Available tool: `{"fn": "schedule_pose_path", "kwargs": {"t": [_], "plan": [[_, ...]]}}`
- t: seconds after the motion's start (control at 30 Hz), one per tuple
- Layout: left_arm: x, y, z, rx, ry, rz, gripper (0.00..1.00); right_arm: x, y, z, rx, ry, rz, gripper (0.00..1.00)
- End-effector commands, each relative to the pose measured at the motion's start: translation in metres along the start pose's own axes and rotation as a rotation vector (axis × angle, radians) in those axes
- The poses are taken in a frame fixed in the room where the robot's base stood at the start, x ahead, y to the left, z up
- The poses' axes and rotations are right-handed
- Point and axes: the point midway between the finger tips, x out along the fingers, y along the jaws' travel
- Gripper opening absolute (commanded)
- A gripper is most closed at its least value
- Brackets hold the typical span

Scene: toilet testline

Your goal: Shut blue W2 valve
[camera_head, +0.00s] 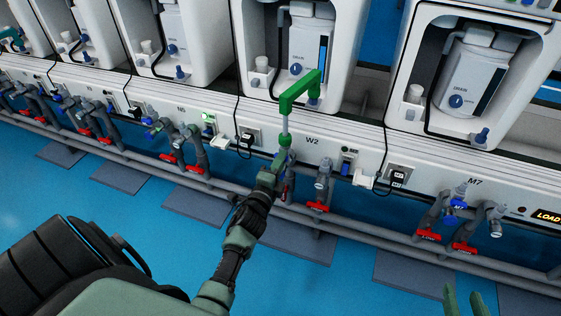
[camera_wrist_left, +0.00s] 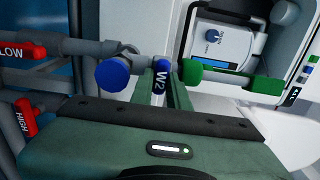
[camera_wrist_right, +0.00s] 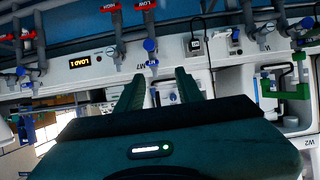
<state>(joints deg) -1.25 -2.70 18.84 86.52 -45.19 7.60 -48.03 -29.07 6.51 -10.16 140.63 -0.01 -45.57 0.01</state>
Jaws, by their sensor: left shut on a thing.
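The blue W2 valve handle (camera_wrist_left: 161,77) is small, carries a white W2 label and sits on a grey pipe. It is between the fingertips of my left gripper (camera_wrist_left: 161,92), which is shut on it. In the head view my left gripper (camera_head: 278,164) is at the pipes below the W2 label, and it largely hides the handle there. My right gripper (camera_wrist_right: 157,87) is open and empty, with free space between its fingers. Its fingertips also show at the bottom right of the head view (camera_head: 464,300), away from W2.
A green bent pipe (camera_head: 299,92) stands just above my left gripper. Beside it in the left wrist view are a round blue knob (camera_wrist_left: 112,74) and red LOW (camera_wrist_left: 22,50) and HIGH (camera_wrist_left: 26,118) handles. Grey pipes run along the bench front. The blue floor (camera_head: 330,290) is open.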

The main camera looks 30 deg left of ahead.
Motion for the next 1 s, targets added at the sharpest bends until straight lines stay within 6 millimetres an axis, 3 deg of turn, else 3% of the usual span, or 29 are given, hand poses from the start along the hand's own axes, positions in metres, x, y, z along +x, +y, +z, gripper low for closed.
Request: {"fn": "schedule_pose_path", "kwargs": {"t": [0.23,0.27,0.33,0.67,0.77,1.0], "plan": [[-0.001,0.003,0.0,0.003,0.0,0.005,0.0,0.0,0.0,0.0,0.0,-0.001,0.0,0.36],[-0.001,0.003,0.0,0.003,0.0,0.005,0.22,0.0,0.0,0.0,0.0,-0.001,-0.001,0.36],[-0.001,0.002,0.0,0.003,0.0,0.004,0.38,0.0,0.0,0.0,0.0,-0.001,-0.001,0.36],[-0.002,0.001,0.0,0.001,0.0,0.002,0.38,0.0,0.0,0.0,0.0,-0.002,-0.001,0.36],[-0.012,0.001,0.0,0.001,0.0,0.003,0.38,-0.002,0.002,0.006,0.0,-0.037,0.003,0.36],[-0.053,0.001,0.0,0.001,-0.001,0.005,0.38,-0.014,0.006,0.041,0.002,-0.215,0.014,0.36]]}}
